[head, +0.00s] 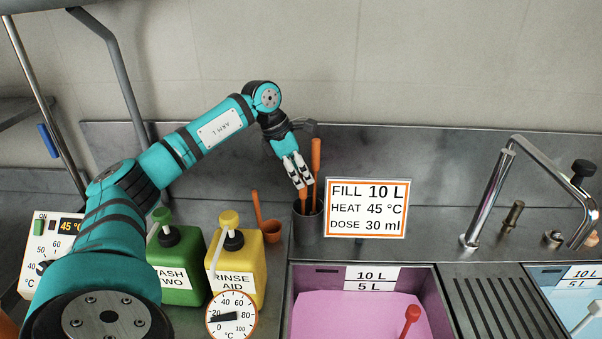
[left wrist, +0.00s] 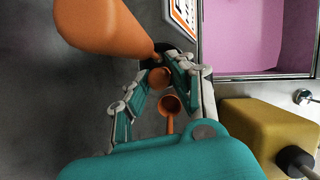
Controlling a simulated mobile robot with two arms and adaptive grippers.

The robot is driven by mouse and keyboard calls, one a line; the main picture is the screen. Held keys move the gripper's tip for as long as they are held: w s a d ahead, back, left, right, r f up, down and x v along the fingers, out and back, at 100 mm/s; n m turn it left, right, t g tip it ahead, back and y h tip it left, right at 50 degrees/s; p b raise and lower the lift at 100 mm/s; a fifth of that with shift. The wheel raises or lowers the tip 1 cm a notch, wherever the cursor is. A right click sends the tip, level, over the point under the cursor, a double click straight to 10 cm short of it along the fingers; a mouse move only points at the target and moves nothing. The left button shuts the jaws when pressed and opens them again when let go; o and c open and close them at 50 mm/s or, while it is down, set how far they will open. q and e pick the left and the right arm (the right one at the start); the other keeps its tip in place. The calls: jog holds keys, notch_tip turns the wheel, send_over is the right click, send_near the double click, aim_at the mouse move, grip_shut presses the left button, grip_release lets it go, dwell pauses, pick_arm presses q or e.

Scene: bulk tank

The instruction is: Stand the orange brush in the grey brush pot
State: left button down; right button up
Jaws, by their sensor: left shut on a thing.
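The grey brush pot (head: 308,229) stands at the back of the counter, left of the sign. My left gripper (head: 300,184) points down just above its mouth. It is shut on an orange handle, which I take as the orange brush (head: 303,200); its round end (left wrist: 158,76) shows between the fingers in the left wrist view. The brush's lower part goes down at the pot's mouth and is hidden there. A second, taller orange handle (head: 316,155) rises beside the gripper from the pot; it looms large in the left wrist view (left wrist: 100,25). My right gripper is not in view.
The sign (head: 367,207) stands close right of the pot. An orange scoop (head: 270,225) is left of it, with yellow (head: 250,265) and green (head: 180,270) bottles nearby. A sink with pink liquid (head: 350,315) lies in front; the wall is behind.

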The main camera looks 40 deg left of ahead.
pick_arm(q)
jog(key=shift+f, duration=0.2)
jog(key=c, duration=1.2)
grip_release()
jog(key=shift+o, duration=0.2)
jog(key=shift+r, duration=0.1)
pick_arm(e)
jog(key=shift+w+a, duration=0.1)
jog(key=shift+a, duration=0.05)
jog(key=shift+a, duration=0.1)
pick_arm(q)
jog(key=shift+r, duration=0.2)
jog(key=shift+a+r, duration=0.1)
jog(key=shift+r, duration=0.15)
jog(key=v, duration=1.1)
jog(key=shift+s+r+b, duration=0.15)
jog(key=shift+b, duration=0.2)
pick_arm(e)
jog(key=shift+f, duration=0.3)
